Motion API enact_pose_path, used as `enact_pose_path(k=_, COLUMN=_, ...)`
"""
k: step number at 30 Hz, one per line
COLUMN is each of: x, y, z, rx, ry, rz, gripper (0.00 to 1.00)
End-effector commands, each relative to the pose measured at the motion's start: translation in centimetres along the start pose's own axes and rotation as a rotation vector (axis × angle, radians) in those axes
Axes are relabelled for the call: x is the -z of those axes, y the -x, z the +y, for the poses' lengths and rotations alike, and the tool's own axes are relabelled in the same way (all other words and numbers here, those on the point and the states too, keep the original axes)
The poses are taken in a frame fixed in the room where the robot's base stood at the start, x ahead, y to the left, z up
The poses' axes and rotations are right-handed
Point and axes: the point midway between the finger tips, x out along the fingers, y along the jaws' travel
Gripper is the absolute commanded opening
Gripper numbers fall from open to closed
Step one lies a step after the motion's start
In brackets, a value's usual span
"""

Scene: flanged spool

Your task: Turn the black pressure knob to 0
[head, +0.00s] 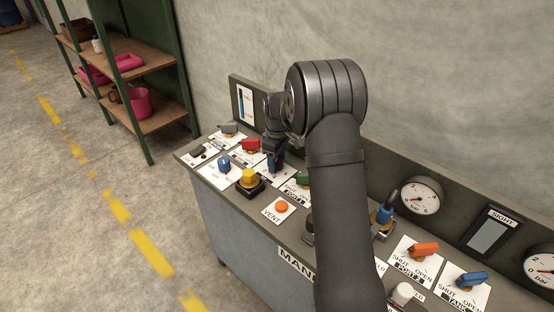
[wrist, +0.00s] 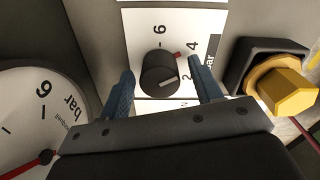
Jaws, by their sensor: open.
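The black knob (wrist: 160,72) sits on a white dial plate (wrist: 140,35) with the figures 6 and 4 legible. A pale line on the knob points right and slightly up in the wrist view, and a red mark shows on the plate near the 4. My gripper (wrist: 161,70) is open, its two blue fingers to the left and right of the knob with gaps on both sides. In the head view my gripper (head: 275,161) is over the panel's back left part and hides the knob there.
A yellow knob on a black base (wrist: 284,88) stands close right of my gripper. A round gauge (wrist: 30,115) is at the left.

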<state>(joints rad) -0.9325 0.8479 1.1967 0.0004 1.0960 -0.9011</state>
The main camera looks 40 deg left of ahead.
Motion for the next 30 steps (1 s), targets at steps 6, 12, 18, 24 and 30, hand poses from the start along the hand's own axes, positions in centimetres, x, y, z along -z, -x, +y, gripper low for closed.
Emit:
enact_pose_path(k=6, x=0.00, y=-0.14, z=-0.01, rx=0.000, ry=0.000, rz=0.000, gripper=0.59)
enact_pose_path(k=12, x=-0.01, y=-0.12, z=-0.01, rx=0.000, ry=0.000, rz=0.000, gripper=0.31)
enact_pose_path(k=18, x=0.00, y=-0.10, z=-0.02, rx=0.000, ry=-0.001, rz=0.000, gripper=0.14)
enact_pose_path(k=24, x=0.00, y=-0.09, z=-0.03, rx=0.001, ry=-0.029, rz=-0.001, gripper=0.14)
enact_pose_path(k=30, x=-0.01, y=-0.07, z=-0.01, rx=0.001, ry=-0.125, rz=-0.001, gripper=0.14)
